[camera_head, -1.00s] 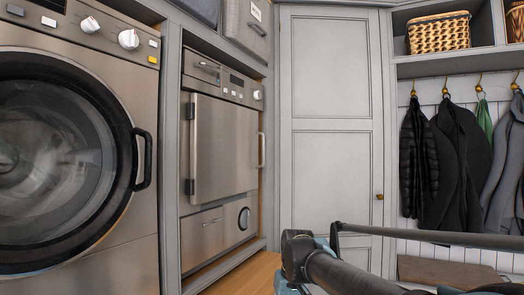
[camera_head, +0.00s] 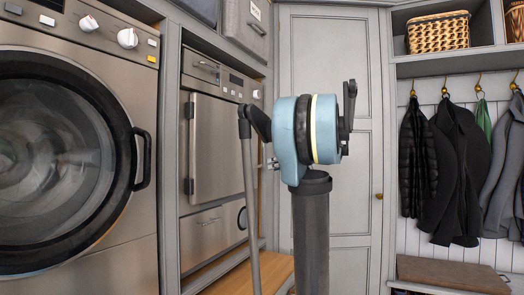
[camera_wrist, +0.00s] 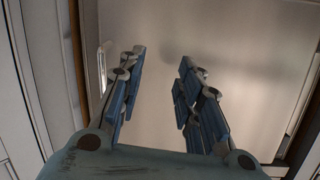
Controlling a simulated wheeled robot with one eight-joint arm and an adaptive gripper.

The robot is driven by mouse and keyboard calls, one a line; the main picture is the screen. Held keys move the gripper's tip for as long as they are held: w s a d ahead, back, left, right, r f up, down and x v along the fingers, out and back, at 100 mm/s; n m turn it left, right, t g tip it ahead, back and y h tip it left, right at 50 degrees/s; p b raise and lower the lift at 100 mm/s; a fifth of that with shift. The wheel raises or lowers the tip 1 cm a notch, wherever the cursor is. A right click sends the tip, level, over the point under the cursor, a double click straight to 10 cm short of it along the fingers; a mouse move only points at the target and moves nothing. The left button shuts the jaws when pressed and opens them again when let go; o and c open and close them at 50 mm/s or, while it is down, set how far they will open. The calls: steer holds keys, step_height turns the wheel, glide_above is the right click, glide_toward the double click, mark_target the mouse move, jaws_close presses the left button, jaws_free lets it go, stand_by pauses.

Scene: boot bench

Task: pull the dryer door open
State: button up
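The dryer appears to be the steel machine in the middle of the head view, with a square door (camera_head: 217,150) that looks shut. Its hinges are on the left edge. The right edge and most of the bar handle are behind my arm there. In the wrist view the steel door (camera_wrist: 235,60) fills the background, and the pale upright handle (camera_wrist: 102,68) is left of my fingers. My gripper (camera_wrist: 160,58) is open and empty, with its blue-padded fingers apart in front of the door, not around the handle. The gripper cannot be made out in the head view.
A washer with a round glass door (camera_head: 55,165) stands at the left. A tall grey cupboard (camera_head: 350,190) is behind my arm. Coats (camera_head: 455,170) hang at the right above a bench (camera_head: 450,273). A wooden ledge (camera_head: 265,272) runs below the dryer.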

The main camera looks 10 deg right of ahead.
steer(key=w+d+r+n+t+y, duration=0.1)
steer(key=w+d+r+t, duration=0.2)
steer(key=w+d+r, duration=0.4)
steer(key=x, duration=1)
steer(key=r+x, duration=0.1)
steer(key=x, duration=0.4)
steer(key=shift+w+a+r, duration=0.1)
steer(key=shift+w+a, duration=0.1)
jaws_close()
